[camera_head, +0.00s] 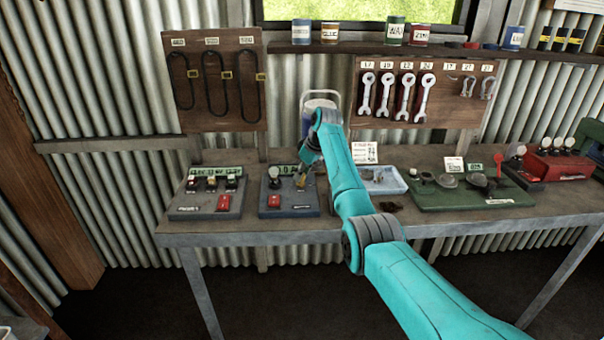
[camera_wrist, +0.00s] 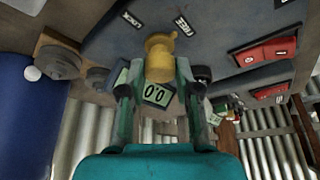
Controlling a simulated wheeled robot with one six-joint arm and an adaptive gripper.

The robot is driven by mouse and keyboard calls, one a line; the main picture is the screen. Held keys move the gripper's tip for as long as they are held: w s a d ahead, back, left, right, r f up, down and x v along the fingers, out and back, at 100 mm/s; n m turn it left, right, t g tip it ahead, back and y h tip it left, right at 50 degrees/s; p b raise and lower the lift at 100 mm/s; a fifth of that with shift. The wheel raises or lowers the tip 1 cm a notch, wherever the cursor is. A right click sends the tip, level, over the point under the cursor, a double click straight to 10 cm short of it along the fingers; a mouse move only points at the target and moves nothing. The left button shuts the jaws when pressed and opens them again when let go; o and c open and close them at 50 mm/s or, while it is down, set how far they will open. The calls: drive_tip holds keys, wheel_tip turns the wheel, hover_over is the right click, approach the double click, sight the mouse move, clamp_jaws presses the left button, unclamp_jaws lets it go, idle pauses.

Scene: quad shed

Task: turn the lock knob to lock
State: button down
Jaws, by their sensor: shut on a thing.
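The brass-yellow lock knob (camera_wrist: 160,58) sits on a dark grey panel (camera_wrist: 105,35), between the tips of my gripper (camera_wrist: 158,75). My gripper is shut on the knob. Labels LOCK (camera_wrist: 132,20) and FREE (camera_wrist: 182,25) stand beyond the knob on the panel, LOCK to the left and FREE to the right in the wrist view. A display (camera_wrist: 157,95) reading 0.0 shows between the fingers. In the head view, my gripper (camera_head: 302,178) reaches down to the grey unit (camera_head: 289,208) on the bench; the knob is small there.
A red switch (camera_wrist: 265,52) is on the same panel. On the bench (camera_head: 300,232), a similar unit (camera_head: 205,205) stands left; a blue tray (camera_head: 385,183) and a green board (camera_head: 470,195) are right. A blue container (camera_wrist: 28,115) stands close by in the wrist view.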

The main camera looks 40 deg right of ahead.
drive_tip(key=n, duration=0.2)
drive_tip(key=n+y, duration=0.1)
drive_tip(key=n, duration=0.1)
drive_tip(key=shift+w+d+n+g+y, duration=0.1)
drive_tip(key=shift+n+g+y, duration=0.2)
drive_tip(key=shift+n, duration=0.3)
drive_tip(key=shift+n+y, duration=0.3)
drive_tip(key=shift+n, duration=0.2)
drive_tip(key=c, duration=0.8)
unclamp_jaws()
wheel_tip(320, 180, up, 10)
drive_tip(key=shift+g, duration=0.3)
